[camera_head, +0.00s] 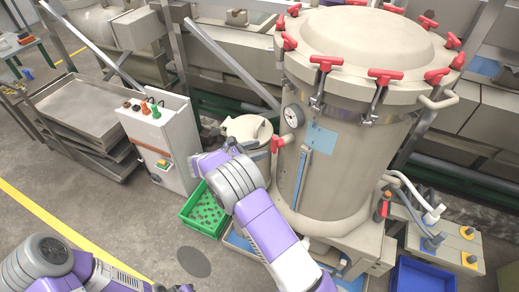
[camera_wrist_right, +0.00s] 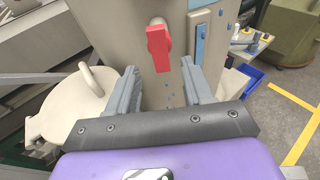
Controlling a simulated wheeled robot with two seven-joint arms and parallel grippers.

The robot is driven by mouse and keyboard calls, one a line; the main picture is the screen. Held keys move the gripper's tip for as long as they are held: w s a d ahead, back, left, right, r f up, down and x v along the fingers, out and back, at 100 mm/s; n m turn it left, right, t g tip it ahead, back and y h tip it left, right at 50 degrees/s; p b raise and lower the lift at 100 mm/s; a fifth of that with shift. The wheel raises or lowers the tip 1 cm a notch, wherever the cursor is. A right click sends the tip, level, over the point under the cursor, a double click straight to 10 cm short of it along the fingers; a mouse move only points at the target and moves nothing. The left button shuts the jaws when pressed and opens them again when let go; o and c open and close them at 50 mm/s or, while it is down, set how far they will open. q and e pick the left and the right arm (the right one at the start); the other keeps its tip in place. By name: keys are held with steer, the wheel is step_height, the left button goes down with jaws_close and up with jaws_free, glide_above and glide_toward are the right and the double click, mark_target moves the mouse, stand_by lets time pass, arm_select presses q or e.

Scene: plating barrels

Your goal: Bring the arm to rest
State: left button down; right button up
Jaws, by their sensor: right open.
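My right arm reaches up from the bottom of the head view. Its gripper (camera_head: 262,147) is at the front left of the large beige tank (camera_head: 340,172), close to a red valve handle (camera_head: 278,143). In the right wrist view the two grey fingers of the right gripper (camera_wrist_right: 160,72) stand apart. The red handle (camera_wrist_right: 157,48) shows in line with the gap between them, and I cannot tell if it touches a finger. Nothing is held. My left arm shows only in the lower left corner of the head view, with its fingers out of sight.
A small lidded pot (camera_head: 248,128) stands behind the right gripper. A white control box (camera_head: 160,142), a green crate of parts (camera_head: 205,212) and metal trays (camera_head: 85,108) are left. A blue bin (camera_head: 425,276) is at lower right. Floor at left is clear.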

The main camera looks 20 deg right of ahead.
steer(key=s+a+f+m+g+y+b, duration=0.2)
steer(key=s+f+y, duration=0.4)
steer(key=f, duration=0.7)
steer(key=s+a+f+m+g+y+b, duration=0.15)
steer(key=s+f+y, duration=0.25)
steer(key=s+f, duration=0.7)
steer(key=s+a+f+m+t+y+b, duration=0.1)
steer(key=s+a+f+m+y+b, duration=0.1)
steer(key=s+a+f+m+y, duration=0.3)
steer(key=s+a+f+m+t+y+b, duration=0.1)
steer(key=s+a+f+m+y+b, duration=0.2)
steer(key=s+a+m, duration=0.5)
step_height(320, 180, down, 3)
steer(key=m+y, duration=0.1)
steer(key=m, duration=0.4)
steer(key=shift+a+r+t+y, duration=0.15)
steer(key=shift+t+y, duration=0.2)
steer(key=shift+y, duration=0.05)
